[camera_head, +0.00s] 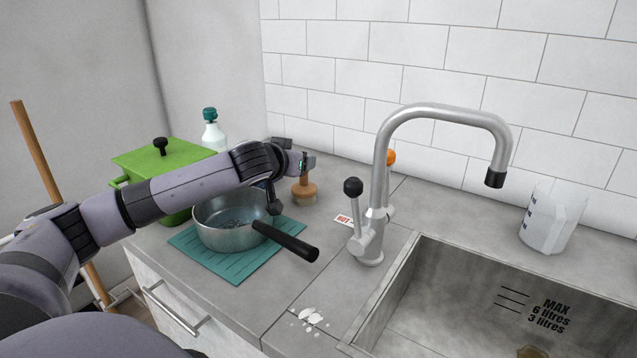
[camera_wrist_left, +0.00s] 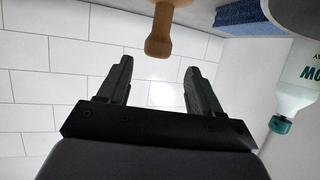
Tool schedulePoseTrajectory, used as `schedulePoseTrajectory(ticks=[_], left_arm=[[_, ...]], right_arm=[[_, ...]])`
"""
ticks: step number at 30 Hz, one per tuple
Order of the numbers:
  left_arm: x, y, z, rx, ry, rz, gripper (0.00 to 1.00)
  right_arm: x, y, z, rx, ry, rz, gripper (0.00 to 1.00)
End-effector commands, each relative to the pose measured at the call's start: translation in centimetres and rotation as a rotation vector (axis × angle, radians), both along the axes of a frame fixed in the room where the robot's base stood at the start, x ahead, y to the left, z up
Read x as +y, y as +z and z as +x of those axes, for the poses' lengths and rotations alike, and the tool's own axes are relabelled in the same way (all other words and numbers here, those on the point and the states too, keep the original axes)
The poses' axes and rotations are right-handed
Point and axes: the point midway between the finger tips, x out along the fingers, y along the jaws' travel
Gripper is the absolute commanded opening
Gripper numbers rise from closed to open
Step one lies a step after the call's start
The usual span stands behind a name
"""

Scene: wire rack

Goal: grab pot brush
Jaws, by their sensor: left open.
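The pot brush (camera_head: 304,191) has a wooden handle and a round wooden head. It stands upright on the counter behind the pan, bristles down. Its handle top is partly hidden by my left gripper (camera_head: 303,160) in the head view. In the left wrist view the brush's wooden handle (camera_wrist_left: 158,30) hangs in from the top, its knob end just ahead of the gap between the fingertips. My left gripper (camera_wrist_left: 158,66) is open and its fingers are apart, with nothing between them. My right gripper is not in view.
A steel pan (camera_head: 228,235) sits on a teal mat (camera_head: 215,262), its black handle (camera_head: 290,243) pointing right. A green pot (camera_head: 140,165) and a white bottle (camera_head: 213,137) stand left. The tap (camera_head: 380,190) and sink (camera_head: 400,300) are right. A measuring jug (camera_head: 552,220) stands beyond.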

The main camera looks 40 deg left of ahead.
Motion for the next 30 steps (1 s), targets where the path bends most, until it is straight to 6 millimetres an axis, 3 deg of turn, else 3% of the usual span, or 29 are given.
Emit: schedulePoseTrajectory(ticks=[19, 30], left_arm=[[1.3, -2.9, 5.0, -0.002, -0.001, -0.001, 0.65], [1.6, -3.3, 5.7, -0.002, -0.003, 0.001, 0.65]], right_arm=[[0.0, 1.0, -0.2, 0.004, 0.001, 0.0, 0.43], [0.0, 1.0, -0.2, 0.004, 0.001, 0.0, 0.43]])
